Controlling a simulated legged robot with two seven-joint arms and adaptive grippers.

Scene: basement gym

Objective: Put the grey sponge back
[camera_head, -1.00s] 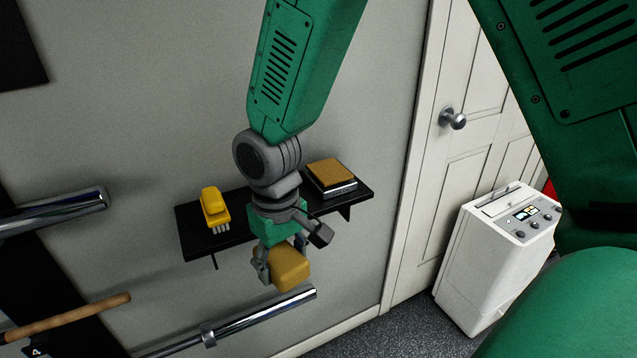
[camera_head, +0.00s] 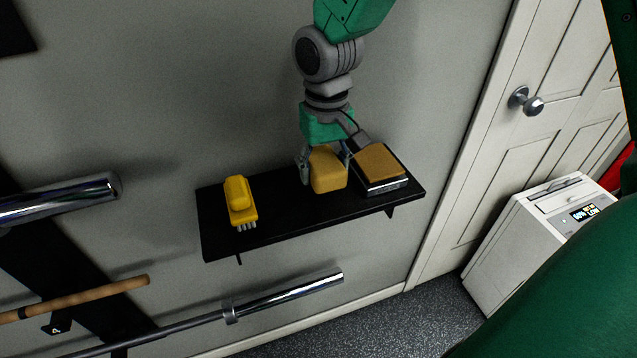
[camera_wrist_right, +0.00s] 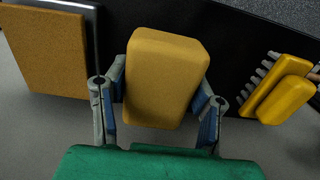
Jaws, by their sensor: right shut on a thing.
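My right gripper (camera_head: 325,164) is shut on a block-shaped sponge (camera_head: 328,178); it looks yellow-tan, not grey. In the right wrist view the sponge (camera_wrist_right: 163,75) sits between the two fingers (camera_wrist_right: 160,100). The gripper points down at the black wall shelf (camera_head: 285,218), with the sponge at the shelf's middle, between a yellow brush and a tan-topped box. I cannot tell whether the sponge touches the shelf. No grey sponge shows. My left gripper is not in view.
The yellow brush (camera_head: 239,200) is on the shelf's left part. The tan-topped box (camera_head: 381,166) is close right of the sponge. Bare shelf shows between brush and sponge. Metal bars (camera_head: 290,293) hang below and left. A door (camera_head: 480,130) and white appliance (camera_head: 520,240) are right.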

